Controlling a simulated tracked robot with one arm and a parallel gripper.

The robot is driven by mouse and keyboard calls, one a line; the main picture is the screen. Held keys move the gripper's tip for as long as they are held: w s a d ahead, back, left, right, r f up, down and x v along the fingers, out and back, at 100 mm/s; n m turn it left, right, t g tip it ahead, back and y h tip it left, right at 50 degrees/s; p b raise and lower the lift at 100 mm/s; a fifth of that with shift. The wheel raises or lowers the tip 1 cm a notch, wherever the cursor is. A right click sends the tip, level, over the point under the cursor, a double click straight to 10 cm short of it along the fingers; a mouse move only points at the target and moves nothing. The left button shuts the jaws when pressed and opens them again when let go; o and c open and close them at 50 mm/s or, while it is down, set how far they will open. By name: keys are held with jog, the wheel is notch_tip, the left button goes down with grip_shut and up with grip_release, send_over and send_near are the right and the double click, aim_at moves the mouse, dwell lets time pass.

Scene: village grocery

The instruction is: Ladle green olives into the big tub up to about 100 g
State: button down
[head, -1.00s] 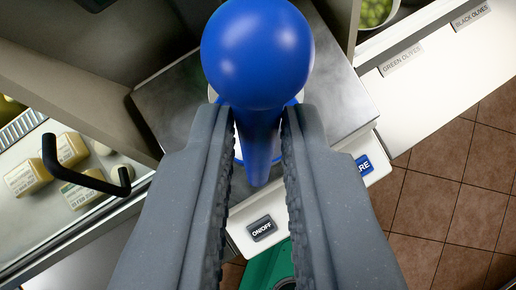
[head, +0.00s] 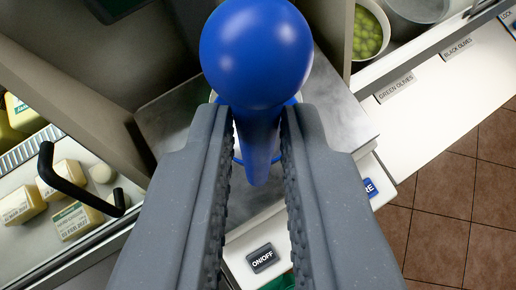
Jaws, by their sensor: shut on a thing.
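My gripper (head: 259,165) is shut on a blue handle (head: 257,130) with a large round ball end (head: 256,52), which looks like the ladle's. The lower end of the ladle is hidden behind the handle and fingers. Green olives (head: 367,33) lie in a white container (head: 384,22) at the top right, behind the "GREEN OLIVES" label (head: 395,88). A metal-topped scale (head: 340,115) lies beyond my gripper. A small part of a round blue-and-white rim shows around the handle over the scale; I cannot tell whether it is the big tub.
The scale has an ON/OFF button (head: 263,258) and a partly covered blue button (head: 369,188). A grey container (head: 418,12) stands right of the olives, near the "BLACK OLIVES" label (head: 457,48). At left, a case holds cheese packs (head: 77,221), with a black handle (head: 75,188) in front.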

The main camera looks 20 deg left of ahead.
jog(key=shift+s+d+f+t+b, duration=0.3)
jog(key=shift+s+f+t+b, duration=0.25)
jog(key=shift+b, duration=1.6)
jog(key=shift+s+r+b, duration=0.15)
jog(key=shift+s+b, duration=0.15)
jog(key=shift+b, duration=0.2)
jog(key=shift+s+d+t+y+b, duration=0.1)
jog(key=shift+s+t+y+b, duration=0.05)
jog(key=shift+t+y+b, duration=0.2)
jog(key=shift+d+r, duration=0.1)
jog(key=s+d, duration=0.3)
jog(key=d, duration=0.5)
jog(key=s+d, duration=0.3)
jog(key=d, duration=0.5)
jog(key=shift+s+d, duration=0.2)
jog(key=shift+d, duration=0.15)
dwell(1.4)
